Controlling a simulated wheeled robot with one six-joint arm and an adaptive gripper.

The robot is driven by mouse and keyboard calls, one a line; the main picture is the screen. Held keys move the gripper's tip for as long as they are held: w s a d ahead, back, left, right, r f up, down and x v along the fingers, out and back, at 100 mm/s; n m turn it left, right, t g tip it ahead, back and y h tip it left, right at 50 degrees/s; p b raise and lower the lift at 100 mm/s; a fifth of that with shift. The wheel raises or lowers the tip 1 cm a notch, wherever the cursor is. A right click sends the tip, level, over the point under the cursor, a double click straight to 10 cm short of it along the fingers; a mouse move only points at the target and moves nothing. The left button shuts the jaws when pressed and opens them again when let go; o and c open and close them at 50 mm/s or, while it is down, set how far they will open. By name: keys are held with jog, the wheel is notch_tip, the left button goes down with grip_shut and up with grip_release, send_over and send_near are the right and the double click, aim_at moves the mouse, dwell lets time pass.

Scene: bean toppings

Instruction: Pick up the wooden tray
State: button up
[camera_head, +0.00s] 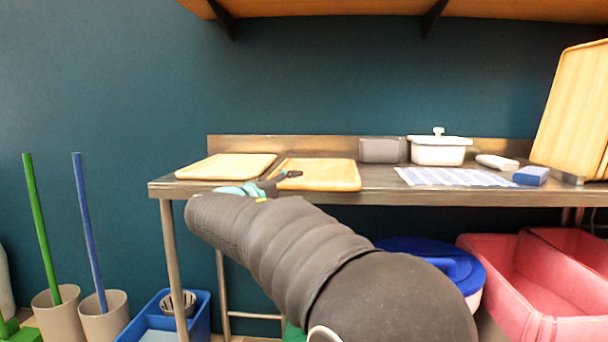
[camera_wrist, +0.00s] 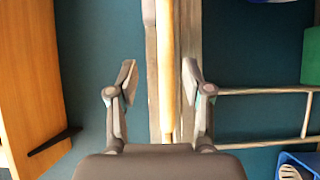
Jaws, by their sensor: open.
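Two flat pale wooden trays lie side by side on the metal table in the head view: a left wooden tray (camera_head: 227,166) and a right wooden tray (camera_head: 325,175). My gripper (camera_head: 287,179) is at the table's front edge, by the front left corner of the right tray; my arm hides part of it. In the wrist view my open gripper (camera_wrist: 162,78) has a finger on each side of a wooden tray edge (camera_wrist: 168,65), seen nearly edge-on. Gaps show on both sides. I cannot tell which tray this edge belongs to.
The metal table (camera_head: 400,197) also holds a grey box (camera_head: 380,150), a white lidded pot (camera_head: 439,152), a striped cloth (camera_head: 455,177) and a blue sponge (camera_head: 531,175). A wooden shelf (camera_head: 330,8) hangs above. A blue-lidded bin (camera_head: 430,250) and pink tubs (camera_head: 500,275) stand below.

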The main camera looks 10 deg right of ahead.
aim_at(308, 187)
jog(key=x, duration=0.5)
jog(key=shift+s+d+f, duration=0.2)
jog(key=shift+s+f, duration=0.1)
jog(key=shift+f, duration=0.1)
jog(key=shift+w+d, duration=0.2)
jog(key=shift+w, duration=0.1)
grip_shut()
